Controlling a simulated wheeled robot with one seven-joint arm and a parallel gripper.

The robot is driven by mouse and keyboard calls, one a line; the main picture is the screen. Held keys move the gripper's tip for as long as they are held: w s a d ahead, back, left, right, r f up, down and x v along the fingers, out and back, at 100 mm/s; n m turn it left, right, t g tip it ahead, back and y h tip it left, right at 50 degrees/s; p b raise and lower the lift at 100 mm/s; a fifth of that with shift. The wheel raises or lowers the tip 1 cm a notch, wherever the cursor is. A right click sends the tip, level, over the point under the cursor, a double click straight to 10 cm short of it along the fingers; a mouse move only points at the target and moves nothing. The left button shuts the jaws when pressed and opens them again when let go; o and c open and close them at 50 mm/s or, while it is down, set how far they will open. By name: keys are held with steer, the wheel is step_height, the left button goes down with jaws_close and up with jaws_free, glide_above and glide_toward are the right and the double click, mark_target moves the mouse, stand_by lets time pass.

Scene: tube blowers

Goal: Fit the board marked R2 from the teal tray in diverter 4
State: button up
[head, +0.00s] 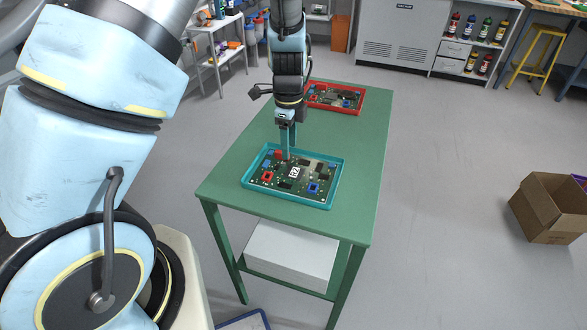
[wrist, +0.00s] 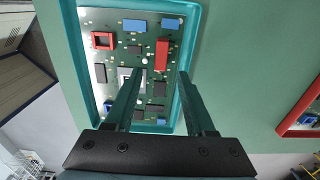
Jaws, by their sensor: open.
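The teal tray (head: 330,204) lies on the green table and holds a dark green circuit board (head: 303,187) with red, blue and black parts. The board carries a white label (head: 294,173) whose marking I cannot read with certainty. My gripper (head: 287,156) points down at the tray's far part, close over the board. In the wrist view my gripper (wrist: 160,76) is open, its two fingers apart, with a red block (wrist: 162,54) of the board just beyond and between the tips. The left finger partly hides the white label. I cannot tell whether the fingertips touch the board. No diverter is recognisable.
A red tray (head: 357,111) with another board stands farther back on the green table (head: 350,175); its edge shows in the wrist view (wrist: 290,130). A white box (head: 290,253) sits on the lower shelf. A cardboard box (head: 547,211) is on the floor at right. Open floor lies between.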

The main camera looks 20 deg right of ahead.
steer(key=shift+f, duration=1.2)
steer(key=shift+c, duration=0.2)
jaws_close()
